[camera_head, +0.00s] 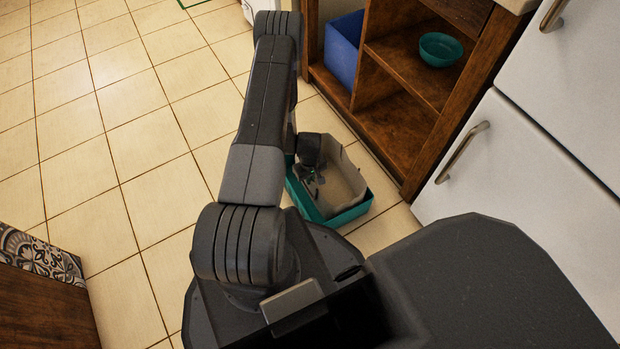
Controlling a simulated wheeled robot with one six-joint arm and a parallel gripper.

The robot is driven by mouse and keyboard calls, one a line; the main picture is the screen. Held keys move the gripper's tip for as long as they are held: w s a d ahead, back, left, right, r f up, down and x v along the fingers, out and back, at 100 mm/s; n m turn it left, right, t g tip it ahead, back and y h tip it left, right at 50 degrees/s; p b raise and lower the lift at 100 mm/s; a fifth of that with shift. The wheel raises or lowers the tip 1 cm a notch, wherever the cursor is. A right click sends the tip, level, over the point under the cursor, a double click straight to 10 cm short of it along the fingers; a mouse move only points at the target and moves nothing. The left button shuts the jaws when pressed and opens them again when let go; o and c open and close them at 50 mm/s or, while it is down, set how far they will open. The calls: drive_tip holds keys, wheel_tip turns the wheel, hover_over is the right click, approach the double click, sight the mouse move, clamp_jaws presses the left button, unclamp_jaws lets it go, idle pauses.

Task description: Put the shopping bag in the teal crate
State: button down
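The teal crate (349,216) sits on the tiled floor in front of the wooden shelving. The shopping bag (345,186), pale grey-beige, is within the crate's outline and its upper edge rises above the rim. My gripper (311,186) reaches down at the left side of the bag, over the crate. Its fingers are small and dark against the bag. I cannot tell whether they grip the bag or only lie beside it. My arm hides the crate's left part, and the bag's underside is hidden.
Wooden open shelving (404,75) stands behind the crate, holding a blue bin (342,50) and a teal bowl (440,49). White drawers with metal handles (464,150) stand at the right. The tiled floor at the left is clear. A patterned-top wooden unit (35,290) is at lower left.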

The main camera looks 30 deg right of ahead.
drive_tip(key=c, duration=1.6)
unclamp_jaws()
drive_tip(key=shift+f, duration=0.1)
drive_tip(key=shift+c, duration=0.2)
wheel_tip(320, 180, up, 12)
drive_tip(key=p, duration=0.4)
drive_tip(key=shift+r, duration=0.2)
